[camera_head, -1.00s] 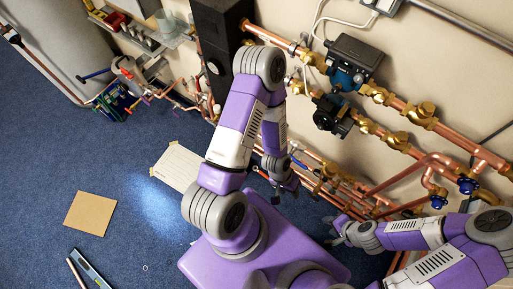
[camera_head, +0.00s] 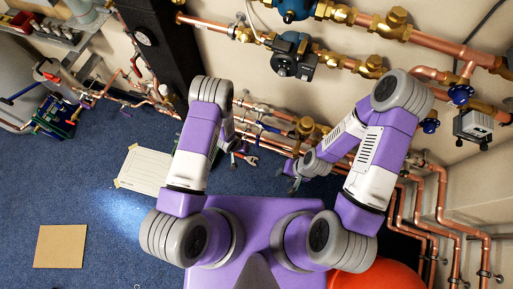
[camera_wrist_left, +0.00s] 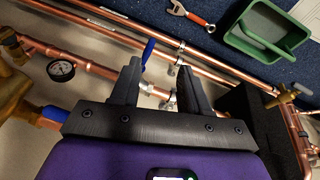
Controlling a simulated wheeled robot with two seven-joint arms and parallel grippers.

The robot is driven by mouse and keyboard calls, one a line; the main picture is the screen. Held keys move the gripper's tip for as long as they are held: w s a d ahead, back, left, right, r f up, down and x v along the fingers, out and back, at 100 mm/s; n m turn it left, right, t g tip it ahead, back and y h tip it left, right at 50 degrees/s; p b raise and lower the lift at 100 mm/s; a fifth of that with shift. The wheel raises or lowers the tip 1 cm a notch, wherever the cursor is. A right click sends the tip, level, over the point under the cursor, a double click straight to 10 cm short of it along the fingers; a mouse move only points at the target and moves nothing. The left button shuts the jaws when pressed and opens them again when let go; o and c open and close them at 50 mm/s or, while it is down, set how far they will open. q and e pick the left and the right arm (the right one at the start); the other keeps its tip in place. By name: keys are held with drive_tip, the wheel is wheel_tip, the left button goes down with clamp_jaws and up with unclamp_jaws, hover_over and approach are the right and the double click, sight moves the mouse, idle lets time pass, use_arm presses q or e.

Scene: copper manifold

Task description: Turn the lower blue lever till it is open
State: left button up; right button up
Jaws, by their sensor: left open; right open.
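A blue lever (camera_wrist_left: 148,50) on a copper pipe valve shows in the left wrist view, between and just beyond the fingertips of my left gripper (camera_wrist_left: 158,68). The fingers are open, with no contact visible. A second blue handle (camera_wrist_left: 54,114) shows at the left, nearer the wall side, partly behind the gripper body. In the head view my left gripper (camera_head: 237,148) is small and partly hidden by its arm, beside the low copper pipes. My right gripper (camera_head: 292,178) is open and empty, to its right, in front of the pipes.
A red-handled wrench (camera_wrist_left: 190,14) and a green bin (camera_wrist_left: 268,30) lie on the blue floor beyond the pipes. A gauge (camera_wrist_left: 61,70) sits on a pipe. In the head view, a pump (camera_head: 293,55) and pipes line the wall; the floor at left is mostly clear.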

sight(257, 142)
use_arm(q)
drive_tip(key=w+d+f+m+b, duration=0.1)
drive_tip(key=w+d+f+b, duration=0.1)
drive_tip(key=f, duration=0.4)
drive_tip(key=w+d+f+m+t+b, duration=0.1)
drive_tip(key=w+d+f+b, duration=0.1)
drive_tip(key=w+f+b, duration=0.2)
drive_tip(key=w+d+f+m+b, duration=0.2)
drive_tip(key=w+f+b, duration=0.2)
drive_tip(key=f, duration=0.3)
drive_tip(key=shift+w+d+f, duration=0.2)
drive_tip(key=shift+d+f, duration=0.1)
drive_tip(key=shift+d, duration=0.1)
use_arm(e)
wheel_tip(257, 142, down, 12)
drive_tip(key=shift+r, duration=0.1)
use_arm(q)
clamp_jaws()
